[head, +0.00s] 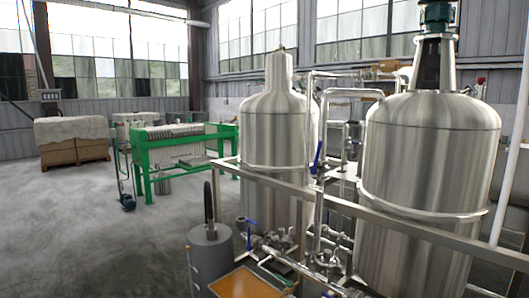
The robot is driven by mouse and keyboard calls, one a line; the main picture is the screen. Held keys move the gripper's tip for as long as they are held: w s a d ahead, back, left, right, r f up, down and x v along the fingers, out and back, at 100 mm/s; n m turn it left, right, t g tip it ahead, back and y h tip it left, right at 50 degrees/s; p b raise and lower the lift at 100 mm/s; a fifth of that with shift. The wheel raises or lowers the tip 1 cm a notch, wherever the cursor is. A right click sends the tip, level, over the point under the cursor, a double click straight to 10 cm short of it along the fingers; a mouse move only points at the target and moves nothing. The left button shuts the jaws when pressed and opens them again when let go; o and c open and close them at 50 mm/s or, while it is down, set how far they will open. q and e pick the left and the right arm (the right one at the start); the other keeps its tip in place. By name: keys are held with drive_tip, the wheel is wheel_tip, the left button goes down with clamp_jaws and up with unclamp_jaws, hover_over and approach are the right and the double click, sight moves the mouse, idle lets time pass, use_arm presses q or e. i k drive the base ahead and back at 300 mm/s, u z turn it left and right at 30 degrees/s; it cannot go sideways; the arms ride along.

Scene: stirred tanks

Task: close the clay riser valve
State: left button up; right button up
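A blue lever handle (318,157) stands nearly upright beside the vertical pipework between the two steel tanks. Another blue lever (249,236) sits low, by the pipe at the foot of the left tank. A small red handle (481,80) shows behind the right tank at the upper right. No label shows, so I cannot tell which of these is the clay riser valve or whether it is open. Neither of my grippers is in view.
The left tank (275,135) and larger right tank (430,150) stand behind a steel rail (345,204). A grey drum (210,262) and an orange-topped surface (247,283) are in front. A green-framed press (180,146) and boxed pallet (73,145) stand back left. Left floor is clear.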

sight(317, 156)
drive_tip(key=u, duration=0.05)
drive_tip(key=i, duration=1.25)
drive_tip(key=z, duration=0.45)
